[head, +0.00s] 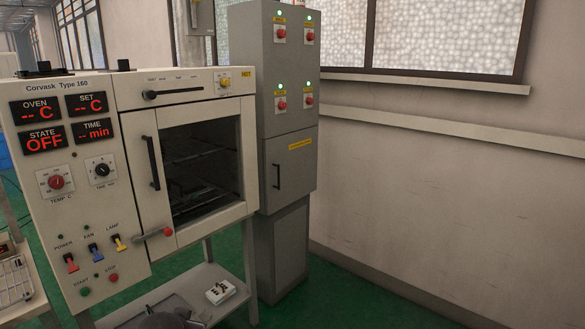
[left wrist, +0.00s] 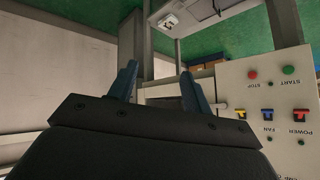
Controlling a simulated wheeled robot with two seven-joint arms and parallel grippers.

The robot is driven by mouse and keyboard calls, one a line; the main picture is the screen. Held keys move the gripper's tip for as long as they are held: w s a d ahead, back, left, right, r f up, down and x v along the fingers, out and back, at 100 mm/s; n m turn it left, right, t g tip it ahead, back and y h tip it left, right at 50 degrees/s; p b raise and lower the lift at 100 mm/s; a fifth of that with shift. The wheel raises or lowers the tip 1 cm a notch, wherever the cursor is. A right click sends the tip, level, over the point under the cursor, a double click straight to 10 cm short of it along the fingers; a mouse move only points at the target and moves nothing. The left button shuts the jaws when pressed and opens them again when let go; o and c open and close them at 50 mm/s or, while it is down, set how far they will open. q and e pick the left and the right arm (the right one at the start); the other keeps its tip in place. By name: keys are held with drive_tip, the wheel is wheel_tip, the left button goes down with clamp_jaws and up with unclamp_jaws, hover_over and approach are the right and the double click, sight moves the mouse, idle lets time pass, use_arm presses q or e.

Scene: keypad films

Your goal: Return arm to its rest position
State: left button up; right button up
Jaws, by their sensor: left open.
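My left gripper (left wrist: 159,72) shows in the left wrist view with its two blue fingers apart and nothing between them. It is in front of the oven, whose control panel (left wrist: 270,100) appears upside down at the right of that view. In the head view the cream oven (head: 75,215) stands at the left, with its door (head: 145,185) shut and racks behind the window. Its red displays read STATE OFF and dashes. A dark grey shape at the bottom edge of the head view looks like part of my left arm. My right gripper is not in view.
A grey cabinet (head: 290,160) with red buttons and green lamps stands right of the oven. A small white object (head: 220,292) lies on the shelf (head: 205,278) below the oven. A metal rack (head: 15,275) is at the left edge. Green floor is open at the lower right.

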use_arm(q)
drive_tip(key=s+d+f+g+h, duration=0.1)
drive_tip(key=s+d+f+g, duration=0.1)
drive_tip(key=s+f, duration=0.5)
drive_tip(key=s+d+f+g+h, duration=0.1)
drive_tip(key=s+d+f, duration=0.4)
drive_tip(key=s, duration=0.9)
drive_tip(key=s+d+f+g+h, duration=0.1)
drive_tip(key=s+d+f+g, duration=0.3)
drive_tip(key=s+f, duration=0.5)
drive_tip(key=shift+s+d+f+m, duration=0.25)
drive_tip(key=shift+s+m, duration=0.05)
drive_tip(key=shift+s, duration=0.5)
